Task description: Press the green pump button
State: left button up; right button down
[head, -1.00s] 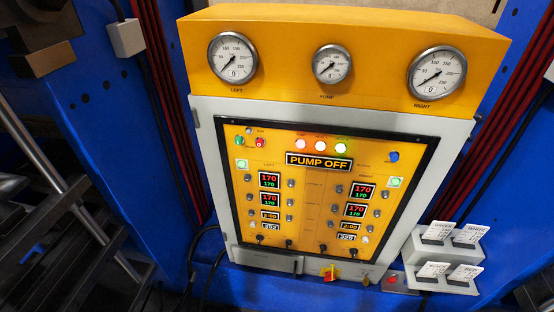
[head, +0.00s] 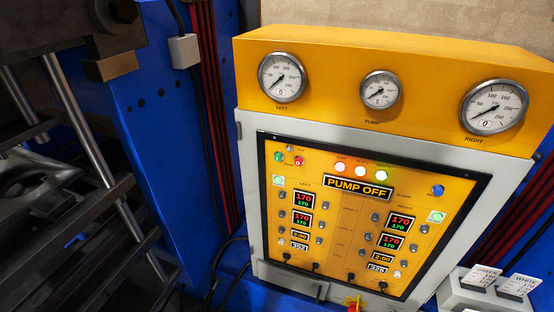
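The green pump button (head: 278,157) is a small round button at the upper left of the yellow control panel (head: 345,235). A red button (head: 299,160) sits just to its right. A display (head: 357,187) below the row of lamps reads PUMP OFF. Nothing covers the green button. No gripper fingers can be made out in view. A blurred grey rounded shape at the left edge, behind dark bars, may be part of my arm; I cannot tell.
Three dials, left (head: 282,76), pump (head: 380,90) and right (head: 494,107), top the cabinet. Steel rods (head: 85,125) and dark bars fill the left side. Labelled card holders (head: 490,290) stand at lower right. The space before the panel looks clear.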

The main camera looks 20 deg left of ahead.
pick_arm(q)
grip_shut()
jog(key=shift+d, duration=0.15)
dwell(0.9)
